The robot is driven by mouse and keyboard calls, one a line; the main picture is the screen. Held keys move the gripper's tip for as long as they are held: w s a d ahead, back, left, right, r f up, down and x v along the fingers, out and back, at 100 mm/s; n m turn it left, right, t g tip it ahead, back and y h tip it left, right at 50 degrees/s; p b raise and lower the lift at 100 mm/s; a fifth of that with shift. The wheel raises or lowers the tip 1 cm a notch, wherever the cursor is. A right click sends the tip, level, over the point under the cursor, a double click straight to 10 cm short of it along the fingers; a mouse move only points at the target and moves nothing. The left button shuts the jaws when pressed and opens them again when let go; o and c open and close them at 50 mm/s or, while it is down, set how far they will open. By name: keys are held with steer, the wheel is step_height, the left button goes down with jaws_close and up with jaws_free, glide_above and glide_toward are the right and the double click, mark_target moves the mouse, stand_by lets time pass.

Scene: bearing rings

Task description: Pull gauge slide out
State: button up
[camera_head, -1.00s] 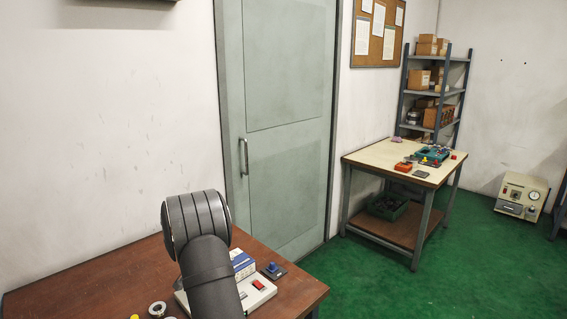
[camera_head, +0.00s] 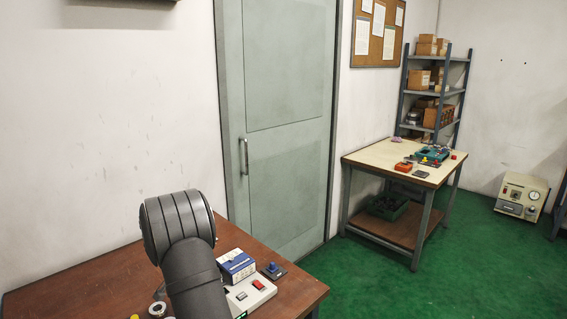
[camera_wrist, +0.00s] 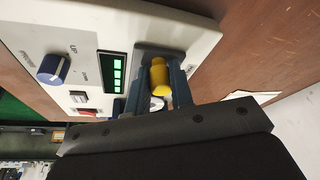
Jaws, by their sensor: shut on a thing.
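The gauge (camera_wrist: 150,20) is a pale box with a blue dial knob, a green-lit display (camera_wrist: 113,72) and small switches. Its yellow slide handle (camera_wrist: 158,78) sits between the two fingers of my gripper (camera_wrist: 159,74) in the wrist view. The gripper is shut on this handle, beside the display. How far the slide stands out of its slot is not clear. In the head view part of the gauge (camera_head: 252,292) shows on the brown table, with a red switch. My arm hides the gripper and the handle there.
A blue and white box (camera_head: 237,266) stands behind the gauge. A dark block with a blue knob (camera_head: 274,269) lies to its right near the table edge. A metal ring (camera_head: 157,310) lies left of my arm. A second table (camera_head: 375,157) stands farther right.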

steer(key=shift+s+a, duration=1.15)
steer(key=shift+a, duration=0.05)
steer(key=shift+o, duration=0.2)
steer(key=shift+s+a, duration=0.2)
steer(key=shift+a, duration=0.05)
steer(key=o, duration=0.6)
steer(key=shift+o, duration=0.2)
steer(key=shift+d+r, duration=0.1)
steer(key=shift+r, duration=0.1)
step_height(320, 180, up, 7)
steer(key=shift+f, duration=0.15)
steer(key=shift+f, duration=0.1)
